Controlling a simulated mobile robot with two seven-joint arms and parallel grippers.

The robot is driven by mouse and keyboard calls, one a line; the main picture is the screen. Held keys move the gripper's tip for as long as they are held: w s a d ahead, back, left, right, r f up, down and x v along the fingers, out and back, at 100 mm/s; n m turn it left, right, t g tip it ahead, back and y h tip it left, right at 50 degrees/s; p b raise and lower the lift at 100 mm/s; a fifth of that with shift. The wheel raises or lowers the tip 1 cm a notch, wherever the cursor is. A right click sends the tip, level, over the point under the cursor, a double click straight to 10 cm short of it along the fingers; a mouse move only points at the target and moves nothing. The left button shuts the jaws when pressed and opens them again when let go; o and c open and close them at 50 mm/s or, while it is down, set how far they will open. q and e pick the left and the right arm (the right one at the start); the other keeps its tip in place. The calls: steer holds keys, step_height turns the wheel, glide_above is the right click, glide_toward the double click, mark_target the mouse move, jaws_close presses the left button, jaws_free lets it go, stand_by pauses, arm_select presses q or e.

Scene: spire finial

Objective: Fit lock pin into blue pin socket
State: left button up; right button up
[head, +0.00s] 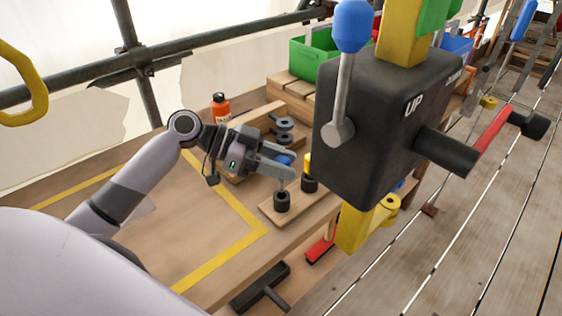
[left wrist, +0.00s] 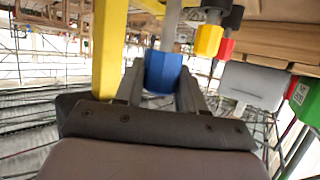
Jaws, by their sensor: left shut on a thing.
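The lock pin has a blue head (head: 284,160); in the left wrist view the blue head (left wrist: 163,72) sits between the fingers, with a grey shaft running from it. My left gripper (head: 291,163) is shut on that head. A black socket (head: 282,203) on a wooden board (head: 265,209) is just below the gripper in the head view. I take it as the blue pin socket, though no blue mark shows on it. Whether the shaft tip is inside it or above it, I cannot tell. My right gripper is in neither view.
A yellow-headed pin (head: 308,164) stands in a black holder beside the held one. A dark lever box (head: 375,120) stands close on the right. An orange bottle (head: 220,108) and a green bin (head: 313,58) are behind. The marked bench area (head: 185,225) is clear.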

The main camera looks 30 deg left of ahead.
mark_target(281, 181)
arm_select(q)
steer(key=shift+b, duration=0.35)
stand_by(0.7)
steer(key=shift+f, duration=0.15)
stand_by(0.3)
steer(key=shift+f+b, duration=0.35)
steer(key=shift+b, duration=0.1)
steer(key=shift+f+b, duration=1.75)
steer(key=shift+f, duration=0.25)
steer(key=o, duration=1.2)
steer(key=shift+c, duration=0.2)
